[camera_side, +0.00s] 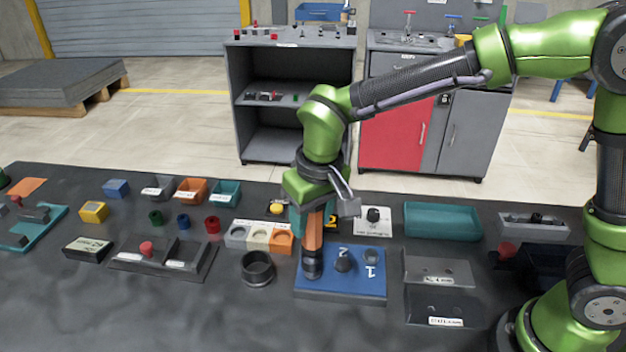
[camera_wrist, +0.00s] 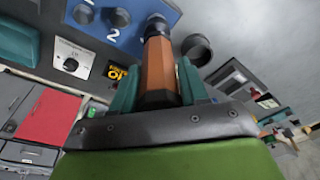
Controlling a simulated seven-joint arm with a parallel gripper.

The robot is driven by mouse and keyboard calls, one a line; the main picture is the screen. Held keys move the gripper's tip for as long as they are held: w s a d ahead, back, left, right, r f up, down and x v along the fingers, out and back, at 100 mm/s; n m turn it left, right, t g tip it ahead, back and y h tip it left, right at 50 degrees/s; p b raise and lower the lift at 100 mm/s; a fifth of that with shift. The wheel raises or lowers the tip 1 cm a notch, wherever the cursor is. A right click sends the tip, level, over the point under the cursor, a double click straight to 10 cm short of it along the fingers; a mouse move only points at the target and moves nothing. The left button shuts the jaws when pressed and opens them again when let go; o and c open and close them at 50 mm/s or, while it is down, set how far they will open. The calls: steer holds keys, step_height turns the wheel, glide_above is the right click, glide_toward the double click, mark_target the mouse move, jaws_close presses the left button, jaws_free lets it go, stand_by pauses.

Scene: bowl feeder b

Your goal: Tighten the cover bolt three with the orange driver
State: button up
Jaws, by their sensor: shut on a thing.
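My gripper (camera_side: 313,218) is shut on the orange driver (camera_side: 314,236) and holds it upright. The wrist view also shows the driver (camera_wrist: 157,68) between my teal fingers (camera_wrist: 158,92). The driver's dark lower end (camera_side: 312,265) is at the left position of the blue cover plate (camera_side: 350,291). The bolt and any mark under it are hidden, and I cannot tell if the driver is seated. Dark bolt two (camera_side: 343,262) stands beside the driver, next to a white 2. Bolt one (camera_side: 370,255) is at the right, by a white 1.
A black ring-shaped cup (camera_side: 257,270) stands just left of the plate. Behind are small white, cream and orange holders (camera_side: 259,238) and a panel with a black knob (camera_side: 373,222). Grey blocks (camera_side: 438,270) and a teal tray (camera_side: 442,222) are to the right. The front table is clear.

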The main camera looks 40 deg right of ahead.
steer(key=shift+f, duration=1.55)
stand_by(2.2)
steer(key=shift+r, duration=0.1)
steer(key=shift+r, duration=2.85)
